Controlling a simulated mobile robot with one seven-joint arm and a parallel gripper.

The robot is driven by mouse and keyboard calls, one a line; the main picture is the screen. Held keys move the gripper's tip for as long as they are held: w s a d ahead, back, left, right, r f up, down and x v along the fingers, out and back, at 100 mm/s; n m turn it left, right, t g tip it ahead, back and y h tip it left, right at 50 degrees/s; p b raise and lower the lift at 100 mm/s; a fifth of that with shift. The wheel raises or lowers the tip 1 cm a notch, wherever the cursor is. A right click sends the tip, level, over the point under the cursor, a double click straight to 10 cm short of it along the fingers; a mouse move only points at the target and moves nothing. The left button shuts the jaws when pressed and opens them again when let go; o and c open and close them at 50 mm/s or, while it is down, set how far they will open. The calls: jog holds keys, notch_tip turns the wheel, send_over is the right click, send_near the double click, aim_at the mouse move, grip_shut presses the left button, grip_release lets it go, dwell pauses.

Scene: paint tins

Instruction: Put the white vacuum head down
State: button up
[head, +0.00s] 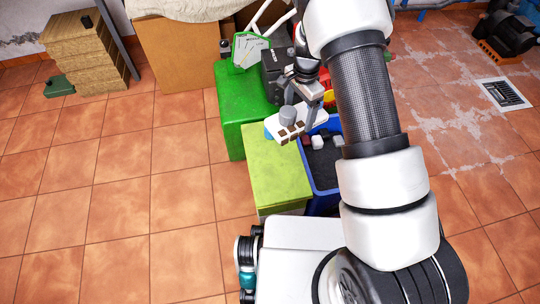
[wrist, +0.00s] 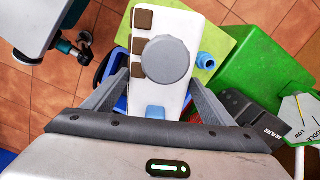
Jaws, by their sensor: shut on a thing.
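The white vacuum head (head: 312,120) has brown square pads and a round grey knob. My gripper (head: 303,97) is shut on it and holds it over the seam between a yellow-green box (head: 277,172) and a blue crate (head: 327,188). In the wrist view the white head (wrist: 176,22) lies between the two grey fingers of my gripper (wrist: 160,88), knob facing the camera. A light-blue round piece (wrist: 206,61) shows beside it. I cannot tell how high the head is above the yellow-green top.
The yellow-green top is mostly bare. The blue crate holds dark and light items. A green box (head: 232,115) with a dial panel (head: 249,50) and a dark container stands behind. A cardboard box (head: 172,52) is at the back. Open tiled floor lies to the left.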

aim_at(287, 128)
jog(key=a+f+m, duration=0.1)
jog(key=f, duration=0.1)
jog(key=s+a+f+m, duration=0.1)
jog(key=f+m, duration=0.1)
jog(key=a+f+m+p, duration=0.1)
jog(key=f+m, duration=0.1)
jog(key=shift+s+a+f, duration=0.1)
jog(key=shift+s+f, duration=0.05)
jog(key=shift+s, duration=0.15)
jog(key=shift+s+a+f+m+b, duration=0.15)
jog(key=shift+s+a+f+m, duration=0.3)
jog(key=shift+f+m, duration=1.75)
jog(key=shift+s+a+f+m+b, duration=0.2)
jog(key=shift+s+f+m, duration=0.4)
jog(key=shift+f, duration=3.3)
jog(key=shift+s+a+f+m+b, duration=0.15)
jog(key=shift+s+a+f+m, duration=0.3)
jog(key=shift+f+m, duration=1.75)
notch_tip(287, 128, down, 2)
jog(key=shift+s+f+n+b, duration=0.1)
jog(key=shift+n+b, duration=0.2)
jog(key=shift+n, duration=0.6)
jog(key=o, duration=1.4)
jog(key=shift+d, duration=0.1)
jog(key=shift+c, duration=0.2)
